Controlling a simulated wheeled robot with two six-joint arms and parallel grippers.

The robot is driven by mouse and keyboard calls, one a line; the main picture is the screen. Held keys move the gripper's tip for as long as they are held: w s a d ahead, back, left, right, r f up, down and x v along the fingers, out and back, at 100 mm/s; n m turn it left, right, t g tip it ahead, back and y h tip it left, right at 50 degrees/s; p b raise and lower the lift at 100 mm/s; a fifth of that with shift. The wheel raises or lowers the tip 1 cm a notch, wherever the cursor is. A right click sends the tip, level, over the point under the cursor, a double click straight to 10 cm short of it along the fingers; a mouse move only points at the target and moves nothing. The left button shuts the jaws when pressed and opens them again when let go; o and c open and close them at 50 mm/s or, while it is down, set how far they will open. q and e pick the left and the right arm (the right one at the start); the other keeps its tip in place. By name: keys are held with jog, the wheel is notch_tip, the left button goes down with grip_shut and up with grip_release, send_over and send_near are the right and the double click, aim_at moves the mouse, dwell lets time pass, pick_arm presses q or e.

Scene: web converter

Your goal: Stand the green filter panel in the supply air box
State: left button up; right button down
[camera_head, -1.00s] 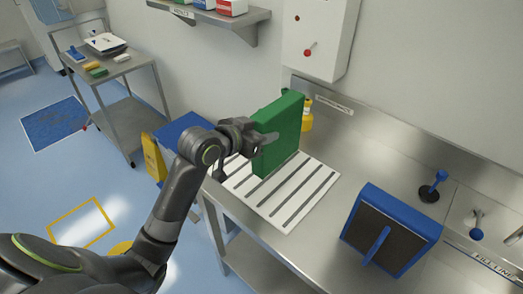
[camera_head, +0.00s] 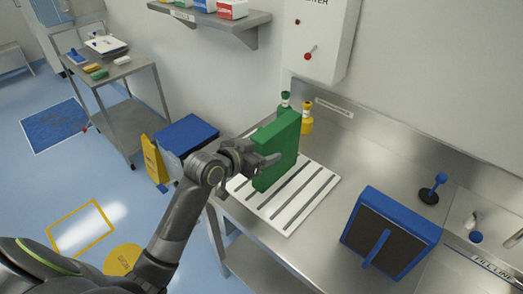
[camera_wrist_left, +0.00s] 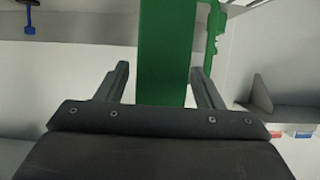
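The green filter panel (camera_head: 277,152) is upright and slightly tilted, above or on the white slotted board (camera_head: 287,225); I cannot tell if its lower edge touches. My left gripper (camera_head: 262,162) is shut on its near left side, one finger across its face. In the left wrist view the green panel (camera_wrist_left: 165,55) stands between the two fingers (camera_wrist_left: 160,75). A blue-framed box with a dark face and a blue handle (camera_head: 388,235) is on the steel bench to the right; I cannot tell if it is the supply air box. My right gripper is not in view.
A green bottle (camera_head: 284,102) and a yellow bottle (camera_head: 306,120) stand behind the panel. A wall box (camera_head: 320,40) with a red knob hangs above.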

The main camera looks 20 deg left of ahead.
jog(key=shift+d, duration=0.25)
